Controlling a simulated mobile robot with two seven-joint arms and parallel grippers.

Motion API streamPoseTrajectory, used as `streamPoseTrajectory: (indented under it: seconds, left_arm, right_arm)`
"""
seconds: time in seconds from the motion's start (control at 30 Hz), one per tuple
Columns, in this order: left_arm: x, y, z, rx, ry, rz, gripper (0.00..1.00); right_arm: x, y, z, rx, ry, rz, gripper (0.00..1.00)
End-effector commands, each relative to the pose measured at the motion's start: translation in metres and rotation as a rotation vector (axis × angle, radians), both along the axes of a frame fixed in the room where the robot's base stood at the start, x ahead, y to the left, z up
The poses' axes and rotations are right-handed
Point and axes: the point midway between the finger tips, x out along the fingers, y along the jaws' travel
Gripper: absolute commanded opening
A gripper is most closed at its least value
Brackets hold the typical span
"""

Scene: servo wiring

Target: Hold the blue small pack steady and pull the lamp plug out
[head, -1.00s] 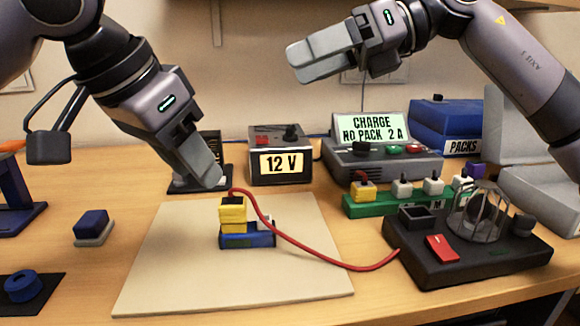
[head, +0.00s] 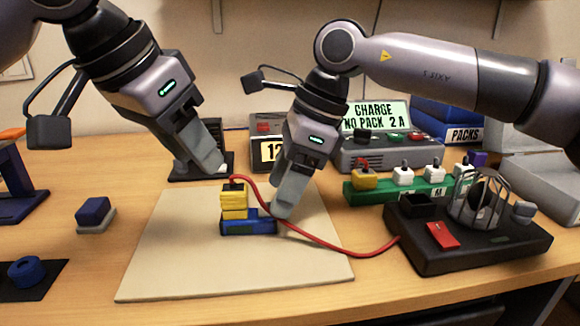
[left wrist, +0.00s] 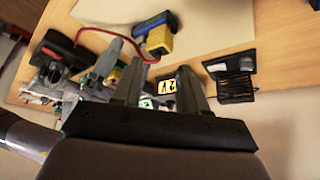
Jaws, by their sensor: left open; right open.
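The blue small pack (head: 240,227) lies on the beige mat (head: 170,265). It also shows in the left wrist view (left wrist: 147,24). The yellow lamp plug (head: 233,203) stands on its left end, with the red lead (head: 335,246) running right to the caged lamp (head: 470,240). The plug shows in the left wrist view (left wrist: 158,41). My left gripper (head: 217,170) is open and empty, above and behind the plug. My right gripper (head: 280,212) is open, low at the pack's right end, partly covering it; whether it touches the pack I cannot tell.
Behind stand the 12 V box (head: 262,135), partly hidden by my right arm, and the charger (head: 360,155). A green strip with several plugs (head: 390,192) is at the right. A blue block (head: 93,210) sits left of the mat. The mat's front is clear.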

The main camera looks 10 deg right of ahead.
Motion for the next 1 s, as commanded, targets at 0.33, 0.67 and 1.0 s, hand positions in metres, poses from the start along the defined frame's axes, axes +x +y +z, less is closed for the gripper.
streamPoseTrajectory:
  seconds: [0.33, 0.67, 1.0]
  left_arm:
    - [0.0, 0.0, 0.0, 0.0, 0.0, 0.0, 0.43]
    - [0.0, 0.0, 0.0, 0.0, 0.0, 0.0, 0.43]
    - [0.0, 0.0, 0.0, 0.004, -0.002, -0.006, 0.7]
  right_arm:
    - [0.001, 0.016, -0.038, 0.0, 0.001, -0.001, 0.7]
    - [0.001, 0.018, -0.042, 0.002, 0.001, -0.002, 0.7]
    - [0.001, 0.017, -0.041, 0.002, 0.001, -0.002, 0.07]
